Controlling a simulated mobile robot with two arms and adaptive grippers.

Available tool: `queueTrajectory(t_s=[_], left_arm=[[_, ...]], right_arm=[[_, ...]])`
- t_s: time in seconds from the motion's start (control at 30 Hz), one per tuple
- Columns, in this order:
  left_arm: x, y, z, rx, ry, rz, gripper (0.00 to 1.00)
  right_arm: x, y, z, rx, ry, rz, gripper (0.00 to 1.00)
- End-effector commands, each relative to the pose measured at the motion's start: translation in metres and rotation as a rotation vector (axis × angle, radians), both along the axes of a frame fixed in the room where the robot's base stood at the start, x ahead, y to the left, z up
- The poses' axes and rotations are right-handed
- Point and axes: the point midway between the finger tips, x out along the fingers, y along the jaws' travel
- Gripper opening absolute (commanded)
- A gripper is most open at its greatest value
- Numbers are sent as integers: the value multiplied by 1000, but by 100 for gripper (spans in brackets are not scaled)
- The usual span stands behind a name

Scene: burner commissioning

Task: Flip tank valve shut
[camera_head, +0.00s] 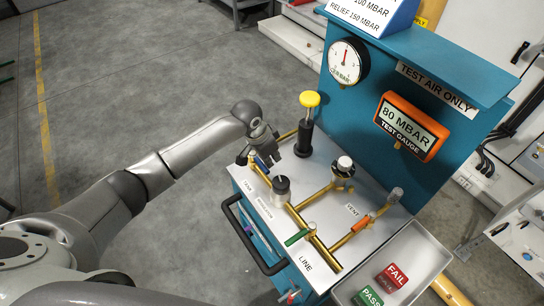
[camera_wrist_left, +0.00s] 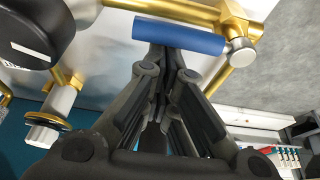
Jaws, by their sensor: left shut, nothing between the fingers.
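The tank valve's blue lever (camera_head: 262,163) sits on the brass pipe at the back left of the bench top, near the TANK label (camera_head: 249,186). In the left wrist view the blue lever (camera_wrist_left: 178,37) lies roughly along the brass pipe (camera_wrist_left: 190,10), with a silver knob at its right end. My left gripper (camera_head: 272,154) is right beside the lever. In the wrist view my left gripper (camera_wrist_left: 168,60) is shut and empty, its fingertips just below the lever's middle. I cannot tell if they touch it. My right gripper is not in view.
A black regulator knob (camera_head: 281,186) and a yellow-topped black pump (camera_head: 307,112) stand close by. The green line lever (camera_head: 297,237) and orange vent lever (camera_head: 361,223) are farther along. A black handle rail (camera_head: 250,240) runs along the bench front. A grey tray (camera_head: 420,262) holds PASS and FAIL blocks.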

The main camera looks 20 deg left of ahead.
Motion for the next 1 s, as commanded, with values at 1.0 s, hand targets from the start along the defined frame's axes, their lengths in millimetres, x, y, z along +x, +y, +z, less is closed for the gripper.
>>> queueTrajectory(t_s=[1.0], left_arm=[[-22,10,1,2,4,-352,0]], right_arm=[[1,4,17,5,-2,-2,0]])
